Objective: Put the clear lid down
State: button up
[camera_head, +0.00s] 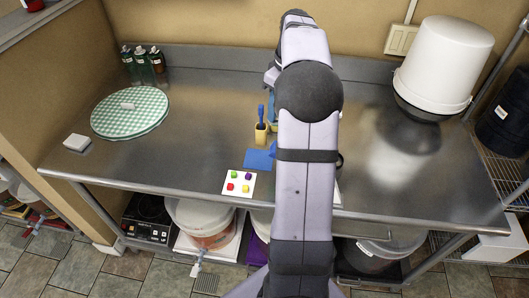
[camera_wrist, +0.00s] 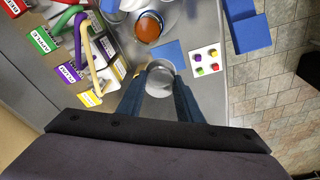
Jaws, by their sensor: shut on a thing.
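In the wrist view, my gripper (camera_wrist: 160,72) points down over the steel table, its two dark blue fingers on either side of a pale, see-through round thing, which looks like the clear lid (camera_wrist: 159,84). The fingers are shut on it. Whether the lid touches the surface below, I cannot tell. In the head view my own arm covers the gripper and the lid.
A blue mat (camera_head: 259,160) and a white card with coloured pieces (camera_head: 239,183) lie near the table's front edge. A white bucket (camera_head: 443,65) stands upside down at the right. A green checked cloth (camera_head: 130,112) lies at the left. Labelled coloured handles (camera_wrist: 80,45) crowd the wrist view's left.

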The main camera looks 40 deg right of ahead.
jog(key=shift+n, duration=0.5)
jog(key=shift+w+a+f+p, duration=0.35)
jog(key=shift+w+a+f, duration=0.3)
jog(key=shift+f, duration=2.25)
jog(key=shift+w+a+f+p, duration=0.45)
jog(key=shift+a+f, duration=0.35)
jog(key=shift+f, duration=2.15)
jog(key=shift+w+a+f+p, duration=0.3)
jog(key=shift+w+a+f, duration=0.35)
jog(key=shift+f, duration=2.25)
jog(key=shift+f, duration=0.15)
jog(key=o, duration=1)
jog(key=r+b, duration=0.1)
jog(key=r, duration=0.3)
jog(key=s+r+b, duration=0.1)
jog(key=r, duration=0.3)
jog(key=r+b, duration=0.1)
jog(key=r, duration=0.3)
jog(key=shift+s+d+r, duration=0.1)
jog(key=shift+s+d, duration=0.2)
jog(key=shift+s, duration=0.05)
